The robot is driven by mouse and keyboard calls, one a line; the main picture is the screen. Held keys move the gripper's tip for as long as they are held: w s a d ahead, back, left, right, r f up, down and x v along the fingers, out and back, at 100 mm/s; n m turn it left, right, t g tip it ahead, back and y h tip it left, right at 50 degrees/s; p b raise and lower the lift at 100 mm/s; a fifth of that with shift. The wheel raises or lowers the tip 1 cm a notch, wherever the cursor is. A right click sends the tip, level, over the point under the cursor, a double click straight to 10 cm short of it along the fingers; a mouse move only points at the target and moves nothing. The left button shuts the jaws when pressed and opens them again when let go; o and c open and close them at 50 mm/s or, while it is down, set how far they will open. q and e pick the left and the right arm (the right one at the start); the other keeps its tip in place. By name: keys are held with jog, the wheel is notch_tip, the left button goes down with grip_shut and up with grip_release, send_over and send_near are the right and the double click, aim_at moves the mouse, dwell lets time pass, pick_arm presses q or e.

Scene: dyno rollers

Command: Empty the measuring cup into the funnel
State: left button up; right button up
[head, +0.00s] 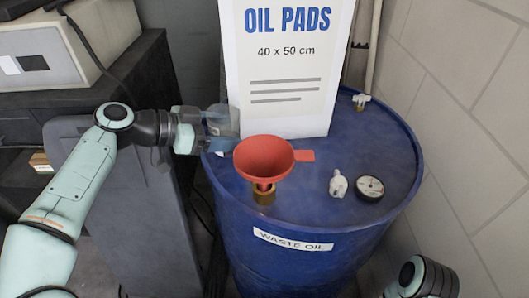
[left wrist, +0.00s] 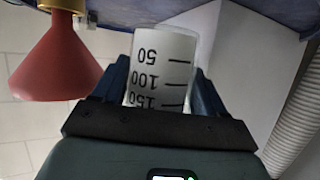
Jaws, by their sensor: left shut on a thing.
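My left gripper (head: 215,132) is shut on the measuring cup (head: 219,115), a clear cup just left of the funnel in the head view. The left wrist view is upside down. There the cup (left wrist: 163,65) shows its 50, 100 and 150 marks between my fingers (left wrist: 160,85) and stands about upright. Its contents cannot be made out. The red funnel (head: 265,158) stands upright in a brass fitting (head: 263,194) on the drum, with a flat tab on its right. It also shows in the left wrist view (left wrist: 57,65), apart from the cup. My right gripper is out of view.
A block wall (head: 480,120) is at right. A grey bin (head: 140,225) stands left, beneath my left arm.

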aim_at(231, 127)
pick_arm(q)
jog(key=shift+s+d+r+m+y+b, duration=0.35)
jog(key=shift+s+m+y, duration=0.05)
jog(key=shift+m, duration=0.1)
jog(key=r+p, duration=0.1)
jog(key=r, duration=0.1)
jog(key=s+d+r+m+t+y+p, duration=0.1)
jog(key=r+p, duration=0.1)
jog(key=r, duration=0.1)
jog(key=r+m+t+p, duration=0.1)
jog(key=r+p, duration=0.1)
jog(key=shift+s+d+r, duration=0.2)
jog(key=shift+s+r, duration=0.05)
jog(key=shift+s, duration=0.1)
jog(key=shift+s+d+r+m+t+y, duration=0.1)
jog(key=shift+s+d+m+t+y, duration=0.1)
jog(key=shift+m+t+y, duration=0.45)
jog(key=shift+s+d+r+m+t+y, duration=0.15)
jog(key=shift+s+m+t+y, duration=0.25)
jog(key=shift+m, duration=0.5)
jog(key=shift+s+d+m+t+y, duration=0.1)
jog(key=shift+d+m+t+y, duration=0.1)
jog(key=shift+m+t+y, duration=0.4)
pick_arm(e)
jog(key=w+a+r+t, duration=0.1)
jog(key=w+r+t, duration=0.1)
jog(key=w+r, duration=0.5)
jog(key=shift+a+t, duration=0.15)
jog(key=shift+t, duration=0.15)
